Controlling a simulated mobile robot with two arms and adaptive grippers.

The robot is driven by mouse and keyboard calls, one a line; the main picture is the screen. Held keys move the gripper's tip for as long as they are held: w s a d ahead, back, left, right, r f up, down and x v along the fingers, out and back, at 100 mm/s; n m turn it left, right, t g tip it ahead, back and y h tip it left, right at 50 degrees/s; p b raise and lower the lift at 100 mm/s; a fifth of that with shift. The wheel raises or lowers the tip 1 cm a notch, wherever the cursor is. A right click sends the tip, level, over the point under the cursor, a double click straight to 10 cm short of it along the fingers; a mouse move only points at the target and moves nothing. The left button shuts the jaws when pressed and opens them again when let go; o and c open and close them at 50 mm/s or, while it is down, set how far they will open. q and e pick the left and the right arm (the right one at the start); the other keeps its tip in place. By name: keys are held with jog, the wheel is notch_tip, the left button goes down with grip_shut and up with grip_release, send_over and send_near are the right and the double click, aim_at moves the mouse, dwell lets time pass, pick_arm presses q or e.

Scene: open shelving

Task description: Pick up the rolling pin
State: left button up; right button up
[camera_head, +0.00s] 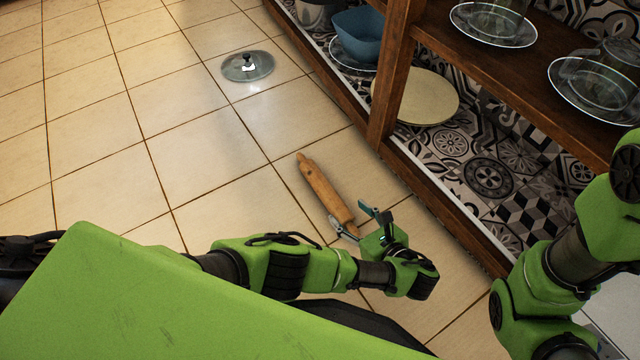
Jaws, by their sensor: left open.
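The wooden rolling pin (324,187) lies on the tiled floor in front of the shelving, slanting from upper left to lower right. My left gripper (349,221) is open at the pin's near lower end. Its two fingers show on either side of that end, one to the left and one to the right. I cannot tell whether the fingers touch the pin. The near handle is partly hidden by the gripper. My right arm shows at the right edge, but its gripper is out of view.
A glass lid (262,72) lies on the floor farther back. The shelving's wooden post (393,75) and low edge (450,205) run close to the right of the pin. A blue bowl (358,38), a round board (428,98) and glass dishes (492,28) stand on the shelves. Floor to the left is clear.

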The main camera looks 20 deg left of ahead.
aim_at(331, 194)
pick_arm(q)
jog(key=b+x, duration=0.3)
jog(key=x, duration=0.3)
jog(key=shift+w+a+f, duration=0.1)
jog(key=shift+a+f, duration=0.05)
jog(key=shift+f, duration=0.05)
jog(key=shift+w+a+f, duration=0.1)
jog(key=shift+w+a, duration=0.2)
jog(key=shift+a, duration=0.1)
jog(key=b+x, duration=0.4)
jog(key=x, duration=0.1)
jog(key=shift+w+d, duration=0.1)
jog(key=shift+w, duration=0.2)
grip_shut()
